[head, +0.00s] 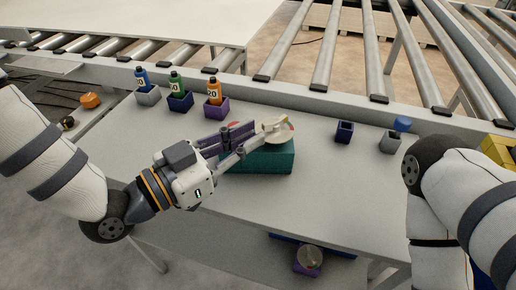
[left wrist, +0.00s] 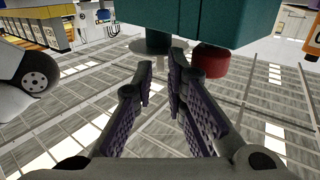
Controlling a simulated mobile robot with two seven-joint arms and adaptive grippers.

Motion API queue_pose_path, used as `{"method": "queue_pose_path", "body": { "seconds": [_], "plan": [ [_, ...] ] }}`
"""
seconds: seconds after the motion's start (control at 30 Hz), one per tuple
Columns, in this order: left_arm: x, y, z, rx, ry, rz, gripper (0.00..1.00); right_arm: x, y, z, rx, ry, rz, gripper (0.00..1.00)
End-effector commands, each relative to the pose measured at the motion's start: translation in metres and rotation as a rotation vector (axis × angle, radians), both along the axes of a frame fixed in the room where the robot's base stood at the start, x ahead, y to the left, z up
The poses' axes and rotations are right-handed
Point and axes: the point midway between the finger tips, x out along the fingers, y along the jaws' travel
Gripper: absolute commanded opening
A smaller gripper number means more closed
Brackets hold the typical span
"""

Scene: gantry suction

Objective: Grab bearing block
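A teal block (head: 262,160) sits on the grey table, with a pale round disc (head: 277,131) and a red round part (head: 234,126) at its top. I cannot tell for sure which part is the bearing block. My left gripper (head: 247,143) is over the block, its fingers pointing right toward the disc and hiding part of the top. In the left wrist view the fingers (left wrist: 162,72) stand apart with a narrow empty gap. The teal block (left wrist: 195,18), grey disc (left wrist: 150,45) and red part (left wrist: 209,62) lie beyond the tips. My right gripper is out of view.
Behind stand bottles in holders: blue (head: 142,79), green (head: 177,84) and orange (head: 214,92). A dark blue holder (head: 344,131) and a grey holder (head: 390,143) stand right. A purple block with a disc (head: 308,258) sits lower, below the table's front edge. Roller conveyors run behind.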

Motion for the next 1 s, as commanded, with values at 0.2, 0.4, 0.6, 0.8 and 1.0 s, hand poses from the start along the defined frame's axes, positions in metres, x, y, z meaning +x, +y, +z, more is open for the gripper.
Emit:
{"method": "queue_pose_path", "body": {
  "seconds": [0.2,0.4,0.6,0.8,1.0],
  "plan": [
    [0.011,-0.013,0.001,-0.001,-0.001,0.001,0.13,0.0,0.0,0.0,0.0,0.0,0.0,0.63],
    [0.01,-0.013,0.001,0.0,0.0,0.001,0.0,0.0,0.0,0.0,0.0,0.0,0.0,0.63],
    [0.01,-0.013,0.001,0.0,0.0,0.001,0.0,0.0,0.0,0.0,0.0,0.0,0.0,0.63],
    [0.011,-0.013,0.002,-0.003,-0.003,0.001,0.0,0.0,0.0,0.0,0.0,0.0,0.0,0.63],
    [0.011,-0.014,0.015,-0.003,-0.009,0.002,0.0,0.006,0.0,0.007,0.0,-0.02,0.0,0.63]
  ]
}}
